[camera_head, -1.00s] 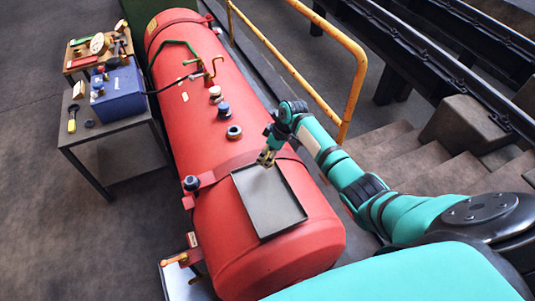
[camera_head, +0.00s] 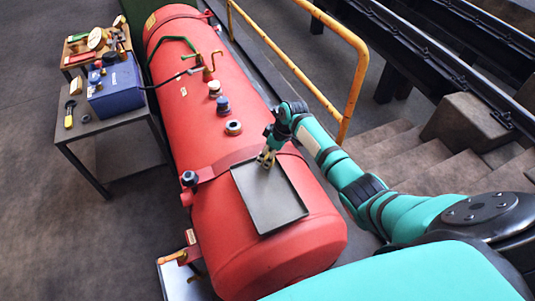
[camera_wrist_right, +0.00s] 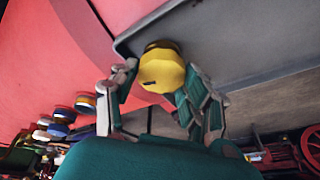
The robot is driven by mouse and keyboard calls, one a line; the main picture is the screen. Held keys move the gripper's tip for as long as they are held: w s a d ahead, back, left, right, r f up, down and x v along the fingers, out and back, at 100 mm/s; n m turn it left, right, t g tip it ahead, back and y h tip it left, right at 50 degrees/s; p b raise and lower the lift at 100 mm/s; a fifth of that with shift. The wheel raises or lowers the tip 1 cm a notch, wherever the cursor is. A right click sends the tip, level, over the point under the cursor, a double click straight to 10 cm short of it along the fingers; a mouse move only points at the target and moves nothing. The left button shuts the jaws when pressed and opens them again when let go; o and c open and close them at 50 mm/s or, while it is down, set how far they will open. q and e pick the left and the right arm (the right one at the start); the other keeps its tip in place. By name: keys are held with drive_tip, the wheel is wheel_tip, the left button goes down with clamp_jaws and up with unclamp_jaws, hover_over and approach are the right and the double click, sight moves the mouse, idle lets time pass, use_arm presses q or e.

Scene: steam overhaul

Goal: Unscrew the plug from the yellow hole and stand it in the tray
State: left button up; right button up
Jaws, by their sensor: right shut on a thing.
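My left gripper is not in view.
A blue-capped plug (camera_head: 223,106) and a pale-topped one (camera_head: 215,89) stand farther along the boiler (camera_head: 185,95). A yellow handrail (camera_head: 310,85) runs along its right side. A side table (camera_head: 95,128) with a blue box (camera_head: 118,90) stands left. The tray's near part is empty.

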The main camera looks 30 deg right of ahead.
drive_tip(key=shift+f, duration=0.1)
drive_tip(key=o, duration=1.5)
drive_tip(key=shift+c, duration=0.9)
wheel_tip(320, 180, up, 7)
drive_tip(key=p, duration=0.7)
drive_tip(key=shift+s+f, duration=0.1)
